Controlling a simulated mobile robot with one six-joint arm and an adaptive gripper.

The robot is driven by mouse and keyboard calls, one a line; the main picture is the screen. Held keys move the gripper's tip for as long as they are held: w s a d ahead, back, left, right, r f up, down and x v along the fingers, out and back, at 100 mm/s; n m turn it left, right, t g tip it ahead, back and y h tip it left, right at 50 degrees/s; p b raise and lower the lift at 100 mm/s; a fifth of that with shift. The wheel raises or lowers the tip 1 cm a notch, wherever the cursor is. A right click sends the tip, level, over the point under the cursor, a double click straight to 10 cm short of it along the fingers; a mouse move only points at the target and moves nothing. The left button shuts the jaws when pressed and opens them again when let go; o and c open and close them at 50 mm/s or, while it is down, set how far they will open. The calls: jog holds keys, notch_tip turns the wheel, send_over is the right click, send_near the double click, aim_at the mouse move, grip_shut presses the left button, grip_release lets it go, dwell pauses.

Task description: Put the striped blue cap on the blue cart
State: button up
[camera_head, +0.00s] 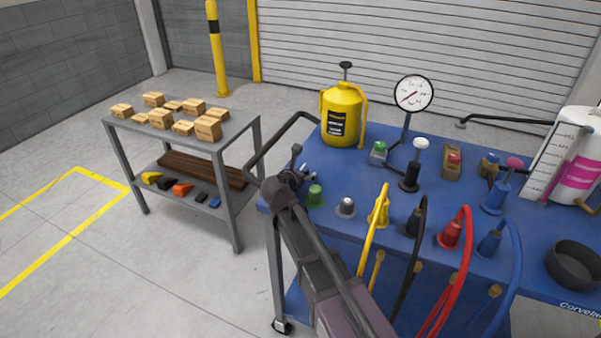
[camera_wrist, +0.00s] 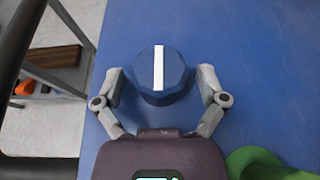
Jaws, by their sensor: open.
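The striped blue cap (camera_wrist: 175,76), dark blue with a white stripe across its top, sits over the blue top of the blue cart (camera_wrist: 240,50), near its left edge, and appears to rest on it. My gripper (camera_wrist: 160,72) is open around the cap, one finger on each side, with a visible gap on both sides. In the head view my gripper (camera_head: 298,172) is over the left edge of the blue cart (camera_head: 290,205); my gripper largely hides the cap there.
A green cap (camera_head: 315,195) is close by on the right, also in the wrist view (camera_wrist: 262,165). A grey cap (camera_head: 345,207), a yellow canister (camera_head: 343,115), a gauge (camera_head: 413,93) and several hose fittings crowd the cart. A grey shelf cart (camera_head: 180,150) with boxes stands left.

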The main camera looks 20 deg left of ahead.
jog(key=p+v, duration=0.4)
jog(key=v, duration=0.8)
jog(key=shift+r+p, duration=0.15)
jog(key=shift+p, duration=0.15)
